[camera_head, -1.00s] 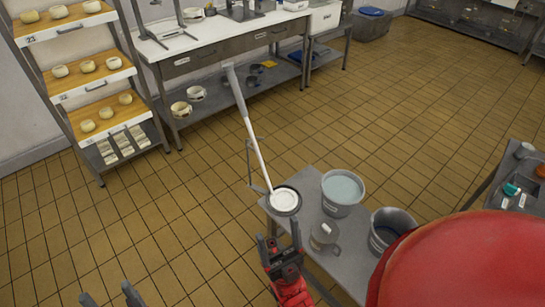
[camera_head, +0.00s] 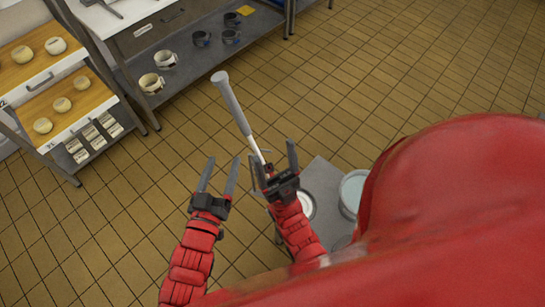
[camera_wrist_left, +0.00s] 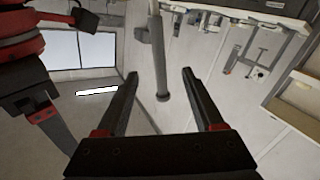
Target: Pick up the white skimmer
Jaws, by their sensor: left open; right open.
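The white skimmer (camera_head: 237,111) leans upward, with a long grey grip at the top and a white shaft below. Its round white head (camera_head: 306,204) rests on the small grey table, partly hidden by my right arm. My left gripper (camera_head: 221,174) is open and empty, to the left of the shaft. My right gripper (camera_head: 274,160) is open close to the lower shaft and overlaps it in the head view; contact cannot be told. In the left wrist view the grey handle (camera_wrist_left: 158,55) appears between the open fingers, apparently beyond them.
The small grey table (camera_head: 322,178) holds a bucket (camera_head: 353,192), partly covered by my red body. A rack (camera_head: 70,127) with bread rolls stands at the left. A workbench with a lower shelf (camera_head: 185,62) holding pots stands behind. Tiled floor between is clear.

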